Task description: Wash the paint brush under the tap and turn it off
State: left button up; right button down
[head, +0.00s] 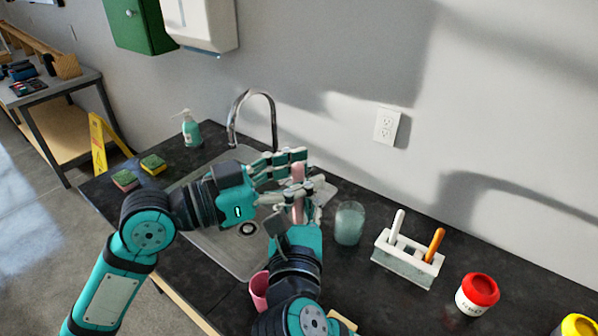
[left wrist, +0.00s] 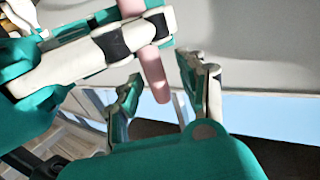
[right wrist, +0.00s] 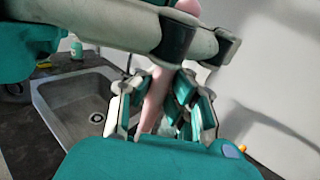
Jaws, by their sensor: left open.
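The pink paint brush (head: 297,178) stands roughly upright between my two grippers, above the sink's right side; its bristles cannot be made out. My right gripper (head: 298,208) is shut on its handle, which also shows in the right wrist view (right wrist: 156,98). My left gripper (head: 283,166) comes from the left with open fingers on either side of the brush; the handle shows between them in the left wrist view (left wrist: 153,75). The sink (head: 215,245) is partly covered by my arms.
A glass jar (head: 349,223), a white brush holder (head: 407,259) with two brushes and a red-lidded paint pot (head: 477,294) stand to the right. Sponges (head: 152,164) and a soap bottle (head: 190,129) are behind left.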

pick_arm(q)
grip_shut()
pick_arm(e)
jog(key=c, duration=1.4)
grip_release()
